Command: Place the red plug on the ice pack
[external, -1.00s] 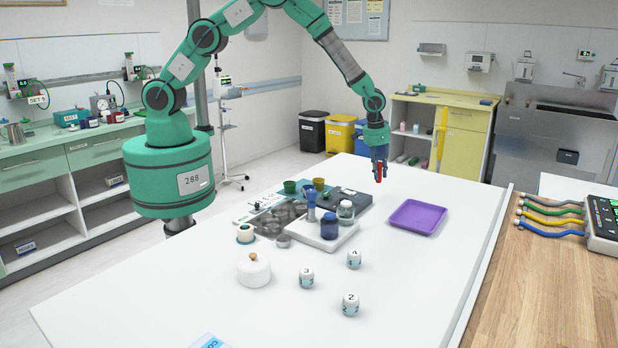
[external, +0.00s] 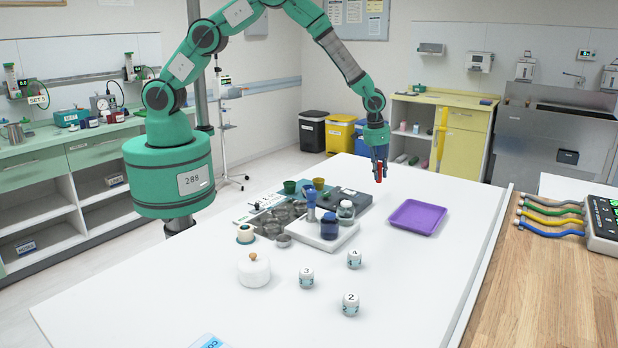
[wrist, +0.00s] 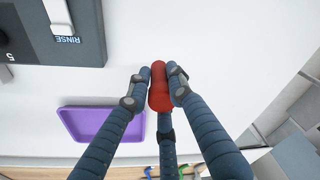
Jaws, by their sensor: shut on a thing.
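The red plug (wrist: 160,97) is held between the fingers of my gripper (wrist: 159,80), which is shut on it. In the external view the plug (external: 379,179) hangs below my gripper (external: 380,166), above the far part of the white table and apart from its top. A pale blue flat item (external: 209,342) with blue lettering is cut off by the bottom edge of the external view; it may be the ice pack, but too little shows to tell. It is far from my gripper, at the near side of the table.
A purple tray (external: 417,216) lies right of and nearer than my gripper. Left of it are a dark panel (external: 349,196), cups, and a white tray (external: 318,241) with jars. Several numbered white jars (external: 351,304) and a lidded white pot (external: 253,270) stand nearer. The table's front is mostly clear.

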